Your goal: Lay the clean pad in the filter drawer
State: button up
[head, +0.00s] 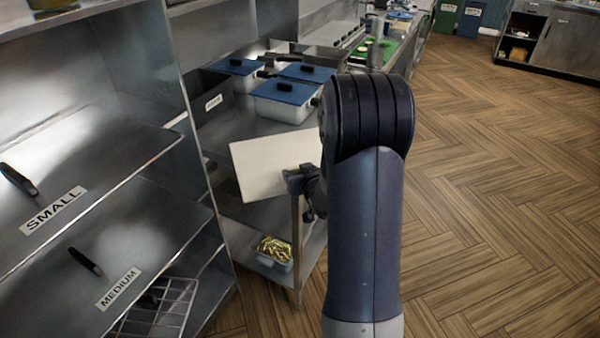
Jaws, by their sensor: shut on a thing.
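A flat cream-white pad (268,168) is held out in front of the steel counter in the head view. My gripper (296,178) is shut on the pad at its right edge. The pad's right end is partly hidden by my arm. It is tilted and seems to be above the counter's lower shelf. I cannot make out the filter drawer for certain in this view.
Blue-lidded containers (284,92) stand on the counter. A tub of yellow pieces (274,250) sits on the lower shelf. Steel shelves labelled SMALL (54,209) and MEDIUM (118,288) fill the left, with a wire basket (152,308) below. The wooden floor (490,200) at right is clear.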

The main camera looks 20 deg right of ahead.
jog(key=shift+f, duration=0.1)
jog(key=shift+f, duration=0.15)
jog(key=o, duration=1)
